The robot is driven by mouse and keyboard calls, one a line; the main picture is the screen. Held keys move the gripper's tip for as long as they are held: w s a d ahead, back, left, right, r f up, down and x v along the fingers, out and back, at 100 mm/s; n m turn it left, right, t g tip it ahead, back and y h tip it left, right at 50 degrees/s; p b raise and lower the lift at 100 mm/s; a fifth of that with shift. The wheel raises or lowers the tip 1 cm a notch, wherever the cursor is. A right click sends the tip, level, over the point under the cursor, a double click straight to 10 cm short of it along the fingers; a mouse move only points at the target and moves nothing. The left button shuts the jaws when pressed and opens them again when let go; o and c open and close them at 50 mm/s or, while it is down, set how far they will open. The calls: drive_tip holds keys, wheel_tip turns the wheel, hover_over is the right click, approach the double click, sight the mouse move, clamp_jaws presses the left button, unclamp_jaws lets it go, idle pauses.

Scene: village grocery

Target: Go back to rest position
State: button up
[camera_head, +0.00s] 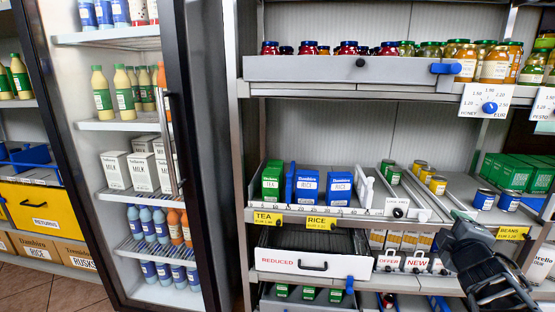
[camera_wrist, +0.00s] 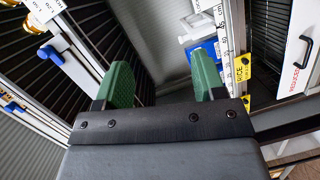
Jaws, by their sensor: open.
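My gripper (camera_wrist: 163,78) shows in the wrist view with two green fingers spread apart and nothing between them. Behind the fingers is a grey shelf back panel, with a blue box (camera_wrist: 207,50) to the right beyond the right finger. In the head view my dark arm end (camera_head: 482,262) is at the lower right, in front of the shelf unit near the beans label (camera_head: 512,233). The fingertips are hard to make out there.
A shelf unit holds tea (camera_head: 272,181) and rice boxes (camera_head: 307,187), several cans (camera_head: 438,185) and jars (camera_head: 495,64). A white "reduced" drawer (camera_head: 313,264) is below. A fridge (camera_head: 185,150) with an upright handle stands left, beside a yellow returns crate (camera_head: 42,210).

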drive_tip(key=s+a+r+m+g+y+p, duration=0.3)
drive_tip(key=s+a+m+g+p, duration=0.2)
drive_tip(key=a+p, duration=0.5)
drive_tip(key=s+a+r+m+g+y+p, duration=0.3)
drive_tip(key=s+a+m+g+p, duration=0.3)
drive_tip(key=a+p, duration=0.4)
drive_tip(key=s+a, duration=0.1)
drive_tip(key=a, duration=0.1)
drive_tip(key=shift+a+r+g, duration=0.2)
drive_tip(key=shift+a+g, duration=0.1)
